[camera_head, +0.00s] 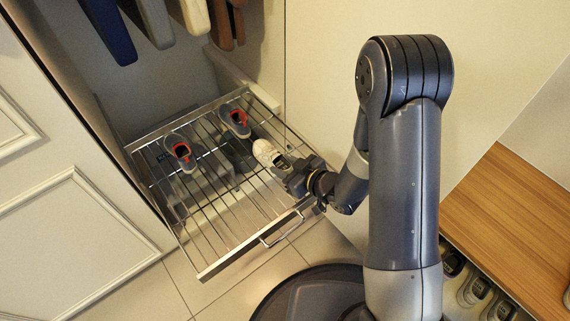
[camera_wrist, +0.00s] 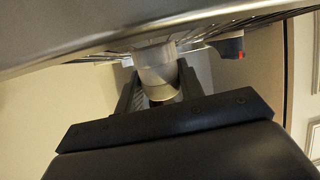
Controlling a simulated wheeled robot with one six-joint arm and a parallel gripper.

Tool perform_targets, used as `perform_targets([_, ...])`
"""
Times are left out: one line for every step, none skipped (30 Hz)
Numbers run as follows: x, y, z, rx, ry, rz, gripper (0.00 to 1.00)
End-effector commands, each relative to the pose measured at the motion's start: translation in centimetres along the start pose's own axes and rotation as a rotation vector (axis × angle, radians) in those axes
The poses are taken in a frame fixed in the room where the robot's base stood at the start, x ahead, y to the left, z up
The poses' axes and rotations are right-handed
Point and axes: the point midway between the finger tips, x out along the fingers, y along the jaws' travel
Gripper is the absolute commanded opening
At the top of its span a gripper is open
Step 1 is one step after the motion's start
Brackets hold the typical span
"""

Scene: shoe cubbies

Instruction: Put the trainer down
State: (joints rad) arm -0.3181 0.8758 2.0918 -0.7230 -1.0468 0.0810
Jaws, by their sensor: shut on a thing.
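The white trainer (camera_head: 265,152) is at the right side of a pulled-out wire rack (camera_head: 205,273), toe pointing to the back. My gripper (camera_head: 284,168) is shut on its near end, low over the rack's right part. In the wrist view the pale trainer (camera_wrist: 158,82) sits between the two dark fingers of my gripper (camera_wrist: 158,92), with the rack's metal edge (camera_wrist: 60,45) across the top. I cannot tell whether the sole touches the wires. The fingers hide part of the trainer.
Two grey shoes with red linings stand on the rack, one at left (camera_head: 180,152), one at back (camera_head: 236,120). Clothes (camera_head: 110,30) hang above. The rack's front wires are bare. A wooden bench (camera_head: 510,220) with shoes beneath (camera_head: 475,290) is at right.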

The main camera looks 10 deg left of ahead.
Motion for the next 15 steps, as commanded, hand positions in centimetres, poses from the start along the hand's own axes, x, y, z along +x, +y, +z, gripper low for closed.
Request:
perform_targets([-0.01,0.02,-0.07,0.0,0.001,0.0,0.09])
perform_targets([-0.01,0.02,-0.07,0.0,0.001,0.0,0.09])
perform_targets([-0.01,0.02,-0.08,0.0,0.001,0.0,0.09])
perform_targets([-0.01,0.02,-0.08,0.0,0.001,0.0,0.09])
perform_targets([-0.01,0.02,-0.07,0.0,0.001,0.0,0.09])
perform_targets([-0.01,0.02,-0.06,0.0,0.001,0.0,0.09])
perform_targets([0.0,0.02,-0.04,0.0,0.001,0.0,0.09])
perform_targets([0.01,0.01,-0.01,0.0,0.001,0.0,0.09])
perform_targets([0.03,0.01,0.04,0.0,0.001,0.0,0.09])
perform_targets([0.05,0.01,0.09,0.0,0.001,0.0,0.09])
perform_targets([0.07,0.01,0.14,0.0,0.001,0.0,0.09])
perform_targets([0.11,0.0,0.22,0.0,0.001,0.0,0.09])
perform_targets([0.13,0.0,0.28,0.0,0.001,0.0,0.09])
perform_targets([0.16,0.0,0.34,0.0,0.001,0.0,0.09])
perform_targets([0.19,-0.01,0.42,0.0,0.001,0.0,0.09])
